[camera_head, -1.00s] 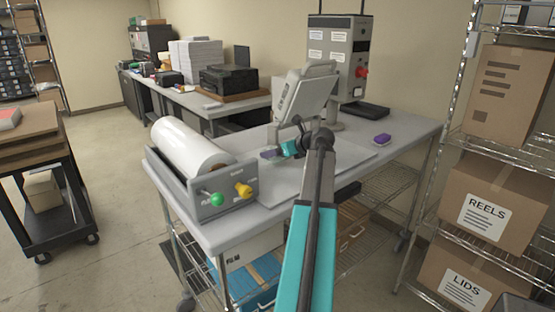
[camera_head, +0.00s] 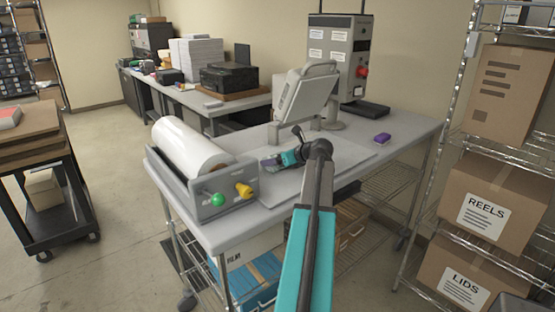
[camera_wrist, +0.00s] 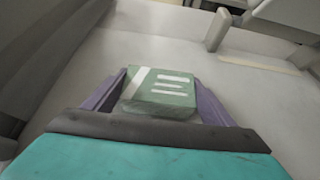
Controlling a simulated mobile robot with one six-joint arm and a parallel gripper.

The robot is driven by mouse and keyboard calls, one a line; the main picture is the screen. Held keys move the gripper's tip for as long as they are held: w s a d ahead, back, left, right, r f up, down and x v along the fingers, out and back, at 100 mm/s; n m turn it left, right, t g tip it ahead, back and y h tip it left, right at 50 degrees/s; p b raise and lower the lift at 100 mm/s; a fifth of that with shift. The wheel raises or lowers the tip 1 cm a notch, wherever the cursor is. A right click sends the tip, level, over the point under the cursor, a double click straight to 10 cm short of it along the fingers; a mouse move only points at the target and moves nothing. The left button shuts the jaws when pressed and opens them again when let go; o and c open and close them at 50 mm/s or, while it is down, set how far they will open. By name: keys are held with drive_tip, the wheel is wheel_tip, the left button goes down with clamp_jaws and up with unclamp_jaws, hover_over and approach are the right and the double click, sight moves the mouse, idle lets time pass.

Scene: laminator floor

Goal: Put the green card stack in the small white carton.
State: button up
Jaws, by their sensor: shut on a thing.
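The green card stack (camera_wrist: 160,88) is a green block with white stripes on its top, between the two purple fingers of my gripper (camera_wrist: 158,92) in the wrist view. My gripper (camera_head: 271,162) is shut on it. In the head view my gripper is over the table, just right of the white roll, and the stack is too small to make out there. I cannot pick out the small white carton for sure in either view.
The laminator with its white roll (camera_head: 188,148) and green and yellow knobs stands left on the grey table (camera_head: 415,128). A tilted panel (camera_head: 303,92) stands behind my gripper. A purple block (camera_head: 382,139) lies to the right.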

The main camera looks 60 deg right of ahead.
drive_tip(key=shift+f, duration=0.1)
drive_tip(key=o, duration=1.1)
drive_tip(key=shift+o, duration=0.2)
drive_tip(key=b+v, duration=0.2)
drive_tip(key=v, duration=1)
